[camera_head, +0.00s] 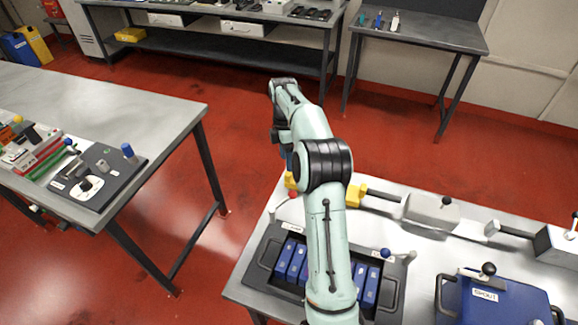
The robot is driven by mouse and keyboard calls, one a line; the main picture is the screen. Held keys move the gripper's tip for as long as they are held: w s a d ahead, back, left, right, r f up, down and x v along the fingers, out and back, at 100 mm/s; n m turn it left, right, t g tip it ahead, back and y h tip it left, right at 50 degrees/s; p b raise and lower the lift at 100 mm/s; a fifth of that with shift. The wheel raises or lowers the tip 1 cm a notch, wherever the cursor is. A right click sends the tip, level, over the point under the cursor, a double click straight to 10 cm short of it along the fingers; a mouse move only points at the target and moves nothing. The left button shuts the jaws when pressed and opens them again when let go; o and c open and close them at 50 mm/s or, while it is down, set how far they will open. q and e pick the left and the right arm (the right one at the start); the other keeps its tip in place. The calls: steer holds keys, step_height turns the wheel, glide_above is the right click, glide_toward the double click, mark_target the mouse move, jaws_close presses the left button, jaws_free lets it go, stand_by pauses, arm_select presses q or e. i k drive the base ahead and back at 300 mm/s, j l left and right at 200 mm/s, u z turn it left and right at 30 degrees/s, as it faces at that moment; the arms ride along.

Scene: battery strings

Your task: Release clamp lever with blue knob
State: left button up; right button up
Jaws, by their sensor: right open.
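A small dark blue knob (386,253) sits at the right side of the black battery tray (262,262) on the right-hand table. It appears to belong to a clamp lever; the lever's exact angle is too small to tell. Blue battery cells (298,262) stand upright in the tray, partly hidden by my arm. A red knob (293,194) shows beyond the tray's left part. My right arm reaches across the tray. My right gripper (287,156) is open, up and left of the blue knob and apart from it. Its fingertips are mostly hidden by the arm. My left gripper is out of view.
A blue case (490,305) with a black knob stands at the table's right front. A yellow block (355,195) with a black handle and a grey device (432,212) lie along the back. The left table (120,95) holds a dark fixture (97,178). Red floor lies between the tables.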

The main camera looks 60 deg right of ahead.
mark_target(385, 253)
steer(key=i+j, duration=0.15)
steer(key=j, duration=0.2)
steer(key=i+j, duration=0.15)
steer(key=j, duration=0.2)
steer(key=i+j, duration=0.2)
steer(key=j, duration=0.15)
